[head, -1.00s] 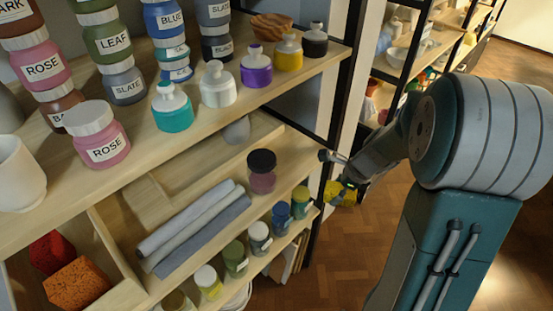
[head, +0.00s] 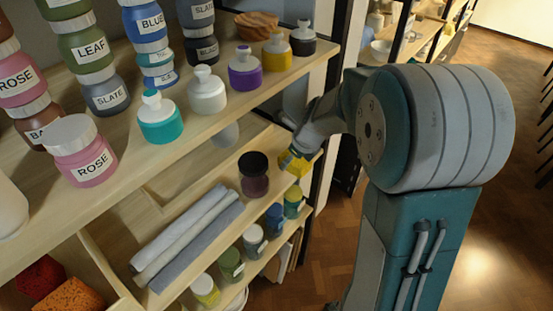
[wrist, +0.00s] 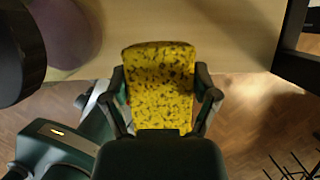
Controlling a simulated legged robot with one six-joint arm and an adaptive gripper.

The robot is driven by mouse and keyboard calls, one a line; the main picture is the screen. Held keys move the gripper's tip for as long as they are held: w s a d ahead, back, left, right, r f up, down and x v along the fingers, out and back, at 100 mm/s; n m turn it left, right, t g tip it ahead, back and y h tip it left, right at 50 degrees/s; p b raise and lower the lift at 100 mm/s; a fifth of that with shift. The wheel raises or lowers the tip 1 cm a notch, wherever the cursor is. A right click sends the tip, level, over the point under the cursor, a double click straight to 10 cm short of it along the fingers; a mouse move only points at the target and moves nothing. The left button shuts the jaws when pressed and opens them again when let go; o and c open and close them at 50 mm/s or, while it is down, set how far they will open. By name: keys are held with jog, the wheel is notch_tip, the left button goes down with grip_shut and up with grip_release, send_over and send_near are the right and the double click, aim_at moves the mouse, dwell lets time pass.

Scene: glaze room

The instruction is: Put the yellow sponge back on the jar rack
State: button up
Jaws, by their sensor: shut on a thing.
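The yellow sponge (wrist: 160,82), speckled dark, is upright in the wrist view between the two fingers of my gripper (wrist: 160,92), which is shut on its sides. In the head view the sponge (head: 291,163) shows small and partly hidden by my gripper (head: 297,157), at the right end of the middle shelf. The wooden jar rack (head: 160,215) holds jars on several levels. In the wrist view the sponge's far end overlaps the shelf board (wrist: 225,28) and its near end overlaps the floor. I cannot tell whether it touches the board.
A purple jar with a black lid (head: 254,176) stands just left of the sponge. Grey rolls (head: 190,235) lie further left. Small paint jars (head: 254,240) line the lower front. Bottles (head: 207,92) stand on the shelf above. A dark post (head: 325,130) rises at the rack's right end.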

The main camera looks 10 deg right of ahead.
aim_at(274, 164)
jog(key=w+a, duration=0.1)
jog(key=w, duration=0.1)
jog(key=w+a, duration=0.2)
jog(key=shift+w+a+f, duration=0.1)
jog(key=shift+a, duration=0.05)
notch_tip(274, 164, down, 3)
jog(key=shift+f, duration=0.1)
jog(key=shift+f, duration=0.15)
jog(key=o, duration=1)
jog(key=shift+c, duration=0.2)
jog(key=v, duration=1.2)
